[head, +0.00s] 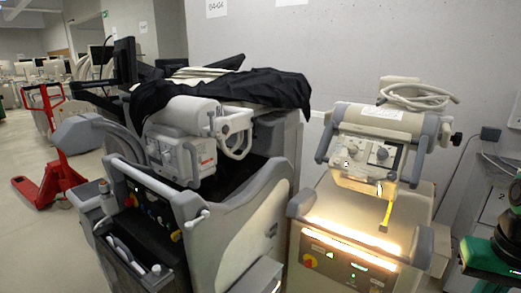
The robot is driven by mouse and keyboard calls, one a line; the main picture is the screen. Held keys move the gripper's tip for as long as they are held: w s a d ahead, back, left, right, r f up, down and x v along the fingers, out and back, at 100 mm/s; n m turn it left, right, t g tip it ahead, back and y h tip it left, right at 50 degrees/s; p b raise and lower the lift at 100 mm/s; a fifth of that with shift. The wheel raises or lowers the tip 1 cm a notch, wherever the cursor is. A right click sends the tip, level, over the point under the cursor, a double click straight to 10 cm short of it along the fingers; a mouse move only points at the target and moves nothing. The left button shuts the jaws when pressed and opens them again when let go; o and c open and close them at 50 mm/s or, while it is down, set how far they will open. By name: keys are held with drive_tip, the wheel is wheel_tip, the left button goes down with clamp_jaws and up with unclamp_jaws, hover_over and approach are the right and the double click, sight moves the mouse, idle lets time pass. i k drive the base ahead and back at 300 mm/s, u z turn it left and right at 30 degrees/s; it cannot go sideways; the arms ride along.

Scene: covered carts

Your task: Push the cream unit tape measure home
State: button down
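The cream unit (385,120) stands at the right, a cream and grey machine head on a cart. A yellow tape measure strip (388,207) hangs out below the front of this head, slightly slanted. Its lower end has a small dark tip above the lit front panel. The tape's upper end meets the underside of the head by the grey handle, and its housing is not clear to see.
A second cart (245,225) with a similar head and a black cover (235,92) stands close on the left. A lit panel (350,238) lies below the tape. A grey cabinet (493,205) is at the right edge. A red pallet truck (50,165) stands far left on open floor.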

sight(383, 229)
drive_tip(key=u, duration=0.7)
drive_tip(key=k, duration=1.4)
drive_tip(key=z, duration=0.95)
drive_tip(key=i, duration=1.05)
drive_tip(key=u, duration=0.05)
